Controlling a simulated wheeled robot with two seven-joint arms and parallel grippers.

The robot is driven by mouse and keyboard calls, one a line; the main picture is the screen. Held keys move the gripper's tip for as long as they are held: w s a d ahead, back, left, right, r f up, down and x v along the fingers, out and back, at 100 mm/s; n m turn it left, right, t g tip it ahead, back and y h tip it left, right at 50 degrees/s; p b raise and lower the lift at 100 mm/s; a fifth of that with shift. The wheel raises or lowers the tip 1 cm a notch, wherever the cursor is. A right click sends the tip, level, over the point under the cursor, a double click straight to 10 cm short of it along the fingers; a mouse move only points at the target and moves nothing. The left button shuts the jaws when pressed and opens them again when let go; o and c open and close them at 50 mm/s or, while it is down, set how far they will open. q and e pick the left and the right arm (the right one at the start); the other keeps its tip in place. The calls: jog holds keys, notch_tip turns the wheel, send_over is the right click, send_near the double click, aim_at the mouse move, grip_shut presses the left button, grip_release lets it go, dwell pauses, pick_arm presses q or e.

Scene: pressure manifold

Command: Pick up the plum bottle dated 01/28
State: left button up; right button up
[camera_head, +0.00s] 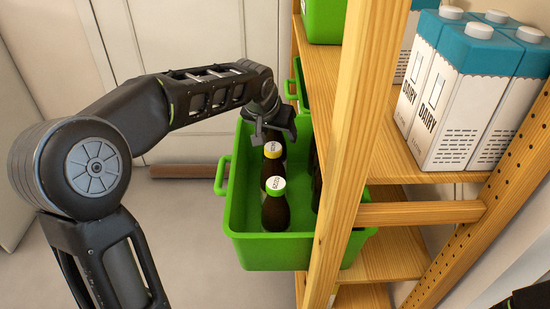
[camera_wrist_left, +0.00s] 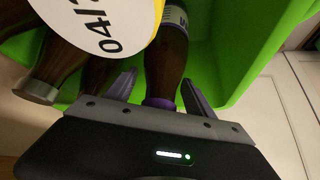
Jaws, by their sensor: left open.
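A dark brown bottle with a purple ring (camera_wrist_left: 166,60) stands between the open fingers of my left gripper (camera_wrist_left: 158,78) in the wrist view. Its date is not readable there, and I cannot tell whether the fingers touch it. In the head view my left gripper (camera_head: 270,128) is over the far end of the green crate (camera_head: 245,222) and mostly hides the bottle under it. A yellow-capped bottle (camera_head: 272,162) stands in front of it; its cap reads "04/2" in the wrist view (camera_wrist_left: 105,30), the rest cut off.
A green-capped bottle (camera_head: 275,212) stands nearest in the crate, with more dark bottles at its right, partly behind a wooden shelf post (camera_head: 350,150). Dairy cartons (camera_head: 455,105) stand on the shelf at right.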

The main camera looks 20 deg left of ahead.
pick_arm(q)
jog(key=shift+c, duration=0.4)
grip_shut()
dwell(0.4)
dwell(0.4)
